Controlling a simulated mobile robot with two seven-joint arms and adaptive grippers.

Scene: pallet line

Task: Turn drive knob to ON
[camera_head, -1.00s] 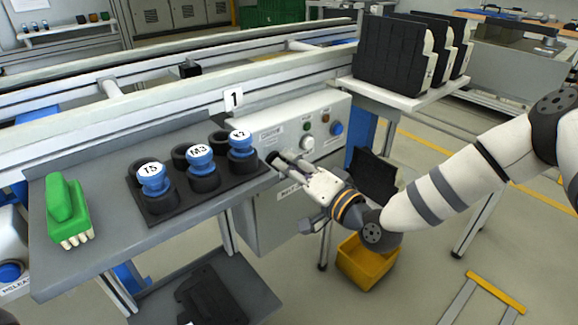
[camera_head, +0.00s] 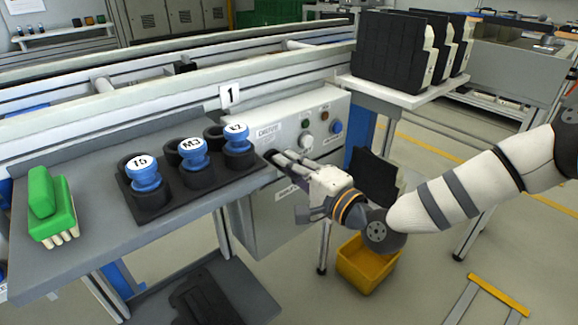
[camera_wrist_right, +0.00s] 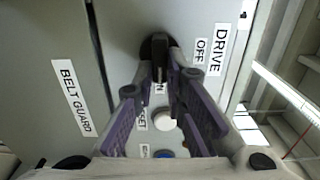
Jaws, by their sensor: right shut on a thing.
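The drive knob (camera_wrist_right: 157,46) is black and sits on the grey panel (camera_wrist_right: 119,30) in the right wrist view. The labels "DRIVE" and "OFF" lie to its right, and a partly covered label ending in "N" lies below it. My right gripper (camera_wrist_right: 162,74) is shut on the knob, with a finger on each side. In the head view the right gripper (camera_head: 276,158) reaches the left part of the control box (camera_head: 262,215), and its fingers hide the knob. My left gripper is not in view.
A white button (camera_wrist_right: 166,121) and a blue button (camera_wrist_right: 164,154) sit below the knob. The bench (camera_head: 75,262) at left holds a black rack with blue-topped pieces (camera_head: 192,153) and a green brush (camera_head: 52,207). A yellow bin (camera_head: 366,265) stands on the floor below my arm.

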